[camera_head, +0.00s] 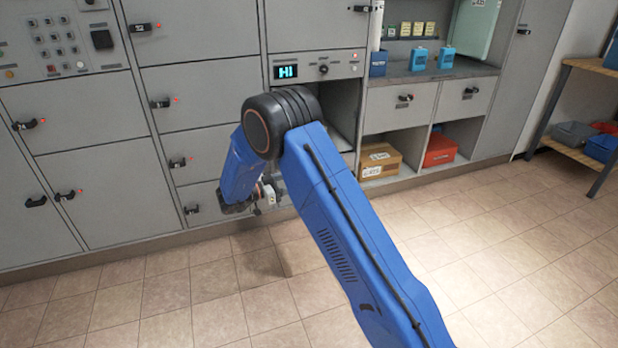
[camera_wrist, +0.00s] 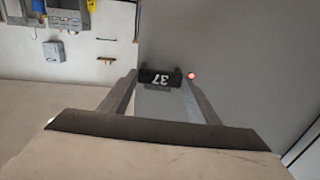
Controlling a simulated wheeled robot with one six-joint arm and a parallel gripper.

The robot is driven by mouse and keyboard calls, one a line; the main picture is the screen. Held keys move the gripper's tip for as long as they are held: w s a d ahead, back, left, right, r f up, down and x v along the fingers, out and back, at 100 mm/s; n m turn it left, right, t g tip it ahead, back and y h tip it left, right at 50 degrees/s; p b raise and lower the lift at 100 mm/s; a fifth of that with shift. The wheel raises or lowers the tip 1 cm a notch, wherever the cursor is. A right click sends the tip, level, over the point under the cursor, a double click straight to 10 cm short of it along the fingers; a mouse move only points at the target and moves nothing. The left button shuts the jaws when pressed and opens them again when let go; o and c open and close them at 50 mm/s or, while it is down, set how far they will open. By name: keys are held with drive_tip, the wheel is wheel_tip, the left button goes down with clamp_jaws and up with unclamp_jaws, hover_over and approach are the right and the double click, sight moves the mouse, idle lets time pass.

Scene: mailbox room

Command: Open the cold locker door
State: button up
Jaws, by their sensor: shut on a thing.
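In the wrist view, a black handle marked 37 (camera_wrist: 160,76) sits between the fingertips of my gripper (camera_wrist: 161,84), which is shut on it. The handle is on a grey door face (camera_wrist: 235,55), with a red light (camera_wrist: 191,75) beside it. In the head view, my gripper (camera_head: 266,195) is low in front of the lockers, and my arm hides much of the door area there. Under a panel with a lit HI display (camera_head: 287,72) is an open compartment (camera_head: 345,108). I cannot tell from the label alone whether door 37 is the cold locker.
Other closed grey lockers (camera_head: 95,195) with black handles and red lights fill the left. To the right, a cardboard box (camera_head: 379,161) and a red box (camera_head: 440,150) sit in low cubbies. A wooden shelf (camera_head: 590,68) stands at far right. The tiled floor (camera_head: 500,245) is clear.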

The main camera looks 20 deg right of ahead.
drive_tip(key=shift+a, duration=0.35)
drive_tip(key=o, duration=1.5)
drive_tip(key=shift+a, duration=0.1)
drive_tip(key=v, duration=1.7)
drive_tip(key=shift+w+a, duration=0.1)
drive_tip(key=shift+a, duration=0.05)
drive_tip(key=shift+r, duration=0.1)
